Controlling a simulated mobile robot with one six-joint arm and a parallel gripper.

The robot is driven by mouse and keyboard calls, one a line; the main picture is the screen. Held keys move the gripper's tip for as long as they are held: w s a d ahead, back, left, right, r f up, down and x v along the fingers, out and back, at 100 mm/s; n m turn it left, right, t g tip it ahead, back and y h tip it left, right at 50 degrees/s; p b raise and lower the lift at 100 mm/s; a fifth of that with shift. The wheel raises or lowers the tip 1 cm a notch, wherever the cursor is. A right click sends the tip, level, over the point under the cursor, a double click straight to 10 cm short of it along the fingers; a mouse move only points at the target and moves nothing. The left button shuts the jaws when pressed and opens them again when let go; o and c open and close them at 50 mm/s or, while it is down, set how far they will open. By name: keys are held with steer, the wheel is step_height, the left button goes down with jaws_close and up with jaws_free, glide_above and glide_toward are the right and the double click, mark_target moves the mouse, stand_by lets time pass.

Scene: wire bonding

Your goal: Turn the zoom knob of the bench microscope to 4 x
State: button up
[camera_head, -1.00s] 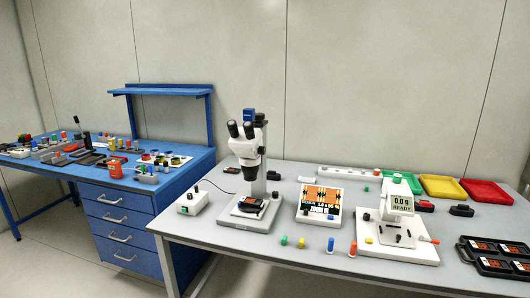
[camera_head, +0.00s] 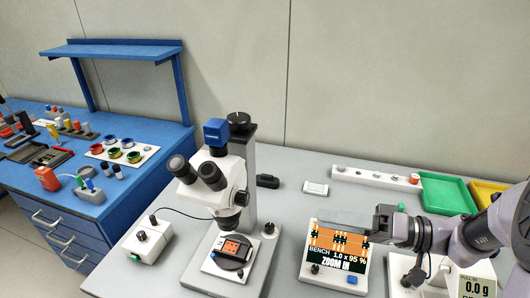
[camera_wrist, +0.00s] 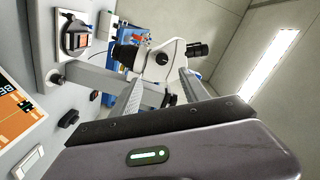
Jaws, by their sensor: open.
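The display (camera_head: 337,255) reads "BENCH 1.0 x 95 %" and "ZOOM IN". My gripper (camera_head: 348,222) is open and empty, right of the microscope, apart from the knob; it also shows in the wrist view (camera_wrist: 160,78).
A sample holder (camera_head: 230,247) sits on the microscope base. A white control box (camera_head: 148,238) stands left. Green tray (camera_head: 447,194) and yellow tray (camera_head: 487,193) lie at the back right. A blue bench (camera_head: 163,150) stands left.

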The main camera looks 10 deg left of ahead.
steer(key=w, duration=0.1)
steer(key=b, duration=0.1)
glide_toward(248, 200)
steer(key=a, duration=0.4)
steer(key=a+b, duration=0.1)
steer(key=a, duration=0.4)
steer(key=shift+w+a, duration=0.25)
steer(key=shift+f, duration=0.1)
jaws_close()
